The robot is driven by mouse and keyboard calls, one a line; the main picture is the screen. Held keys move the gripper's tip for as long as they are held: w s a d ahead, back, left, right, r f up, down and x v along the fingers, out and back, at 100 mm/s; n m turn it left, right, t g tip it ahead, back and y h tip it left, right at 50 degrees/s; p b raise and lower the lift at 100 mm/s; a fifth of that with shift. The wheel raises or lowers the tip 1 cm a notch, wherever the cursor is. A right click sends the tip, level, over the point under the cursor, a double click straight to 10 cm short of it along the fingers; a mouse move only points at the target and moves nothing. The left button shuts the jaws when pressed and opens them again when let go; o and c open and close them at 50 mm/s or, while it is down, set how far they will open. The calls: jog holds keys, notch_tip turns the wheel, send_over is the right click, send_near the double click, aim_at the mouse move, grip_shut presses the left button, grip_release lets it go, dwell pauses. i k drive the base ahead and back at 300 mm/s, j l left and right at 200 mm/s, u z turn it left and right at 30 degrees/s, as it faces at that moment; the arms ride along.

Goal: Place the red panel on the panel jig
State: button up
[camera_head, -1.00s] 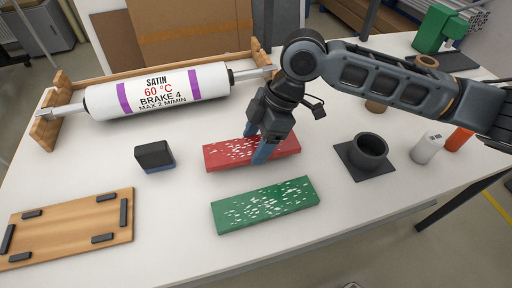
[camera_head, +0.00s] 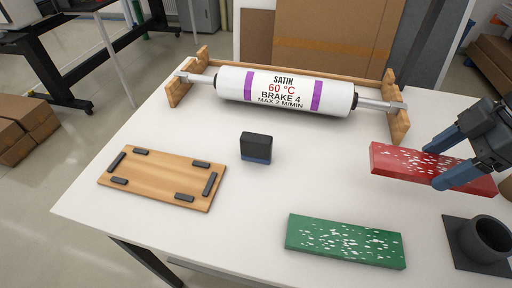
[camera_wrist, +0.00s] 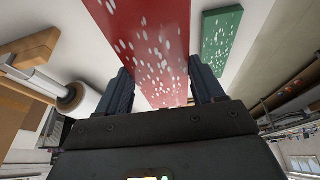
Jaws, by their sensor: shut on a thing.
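The red panel (camera_head: 398,161), speckled with white, is at the right in the head view. My gripper (camera_head: 434,167) is shut on it, with its blue fingers across the panel's long edges. In the wrist view the red panel (camera_wrist: 150,45) extends between the two fingers (camera_wrist: 160,90). It seems raised off the table, though its height is hard to judge. The panel jig (camera_head: 160,180), a wooden board with several dark stops along its edges, lies empty at the left of the table.
A green speckled panel (camera_head: 345,242) lies near the front edge. A dark block (camera_head: 256,147) stands between jig and red panel. The white roller (camera_head: 285,90) on wooden supports spans the back. A dark cup (camera_head: 484,240) stands at right.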

aim_at(161, 174)
jog(key=i+j, duration=0.1)
jog(key=j, duration=0.3)
jog(key=i+j, duration=0.1)
jog(key=j, duration=0.35)
jog(key=i+j, duration=0.15)
jog(key=j, duration=0.25)
jog(key=i+j, duration=0.1)
jog(key=j, duration=0.3)
jog(key=i+j, duration=0.1)
jog(key=j, duration=0.35)
jog(key=i+j, duration=0.1)
jog(key=j, duration=0.3)
jog(key=i+j, duration=0.1)
jog(key=j, duration=0.3)
jog(key=i+z, duration=0.05)
